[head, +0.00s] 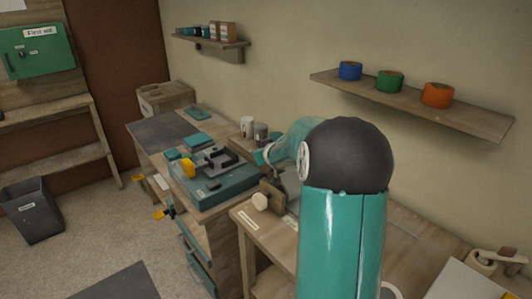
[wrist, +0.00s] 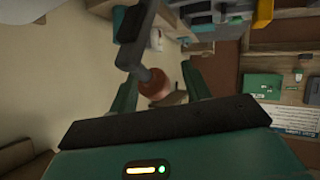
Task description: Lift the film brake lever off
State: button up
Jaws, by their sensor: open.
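In the wrist view a dark grey lever (wrist: 141,58) with a round brown-orange knob (wrist: 154,84) runs down from the top; it looks like the film brake lever. Its knob shows between the two teal fingers of my gripper (wrist: 162,92), which are apart. I cannot tell whether either finger touches the knob. In the head view my arm hides most of my gripper and the lever. A pale round knob (head: 260,201) on a wooden block shows beside my arm at the bench edge; I cannot tell whether it belongs to the lever.
A teal machine (head: 214,184) with a black top part and yellow piece sits on the left bench. Two cups (head: 247,127) stand behind it. A shelf (head: 460,114) with blue, green and orange tape rolls hangs at right. A dark bin (head: 32,212) stands on the floor.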

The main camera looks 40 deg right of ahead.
jog(key=v, duration=1.4)
dwell(0.4)
jog(key=s+a+r+g+h, duration=0.1)
jog(key=s+a+r, duration=0.1)
jog(key=a, duration=0.4)
jog(key=s+a+r+g+h, duration=0.1)
jog(key=s+a+r, duration=0.1)
jog(key=a, duration=0.4)
jog(key=s+a+f+n+g+y, duration=0.1)
jog(key=s+a+f+g+y, duration=0.1)
jog(key=s+a, duration=0.6)
jog(key=s+a+f+n+g+y, duration=0.1)
jog(key=s+a+f+y, duration=0.1)
jog(key=s+a+y, duration=0.3)
jog(key=s+a, duration=0.4)
jog(key=a, duration=0.2)
jog(key=shift+f+g, duration=0.25)
jog(key=shift+g, duration=0.15)
jog(key=shift+s, duration=0.1)
jog(key=shift+c, duration=1.3)
